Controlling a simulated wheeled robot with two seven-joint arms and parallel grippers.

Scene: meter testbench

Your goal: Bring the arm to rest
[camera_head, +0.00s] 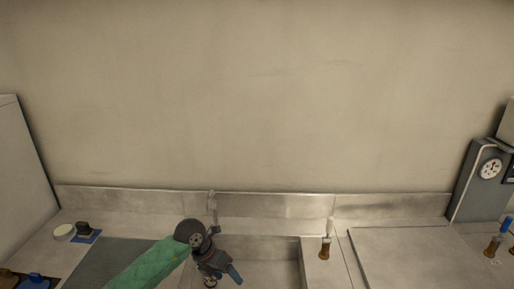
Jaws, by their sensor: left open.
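My left arm comes in from the lower left as a green sleeve with a dark round joint at its end. My left gripper (222,276) hangs below that joint, over the recessed part of the metal bench (170,226). Its jaws are open, and I see nothing held between them. One finger with a blue tip points down to the right. The lower part of the gripper is small and close to the picture's bottom edge. My right gripper is not in view.
A small brown item with a pale upper end (325,248) stands right of the recess. A grey meter (478,185) with a round dial stands at the far right. A white round item (64,232) and a black item (84,228) are at left. The right bench top is mostly clear.

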